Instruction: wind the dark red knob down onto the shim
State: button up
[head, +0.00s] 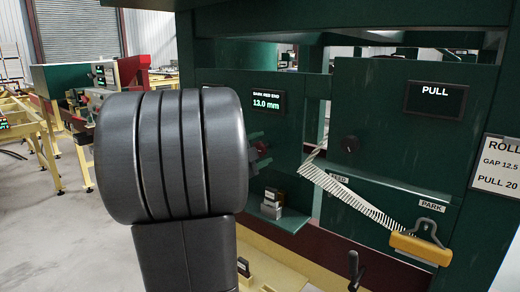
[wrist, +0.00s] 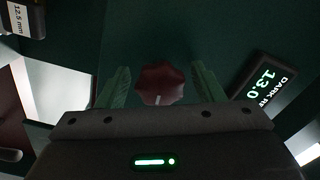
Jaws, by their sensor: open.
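The dark red knob (wrist: 162,84) is fluted with a pale mark and sits on a dark green panel. In the wrist view it lies between the two green fingers of my gripper (wrist: 160,68), which stand apart with a gap on each side. In the head view my gripper (head: 257,149) is at the knob (head: 264,148), partly hidden by my arm. The display (head: 266,100) above reads 13.0 mm. A small block labelled 12.5 mm (wrist: 24,20) shows at the wrist view's upper left. I cannot make out a shim under the knob.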

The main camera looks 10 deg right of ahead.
jog(key=c, duration=1)
jog(key=shift+o, duration=0.2)
jog(key=shift+f+m+b, duration=0.15)
jog(key=shift+m+b, duration=0.55)
jog(key=shift+m, duration=0.2)
jog(key=shift+m+b, duration=0.3)
jog(key=shift+m, duration=0.4)
jog(key=o, duration=1)
jog(key=shift+c, duration=0.2)
jog(key=b+v, duration=0.1)
jog(key=v, duration=1.2)
jog(key=shift+s+a, duration=0.25)
jog(key=shift+a, duration=0.05)
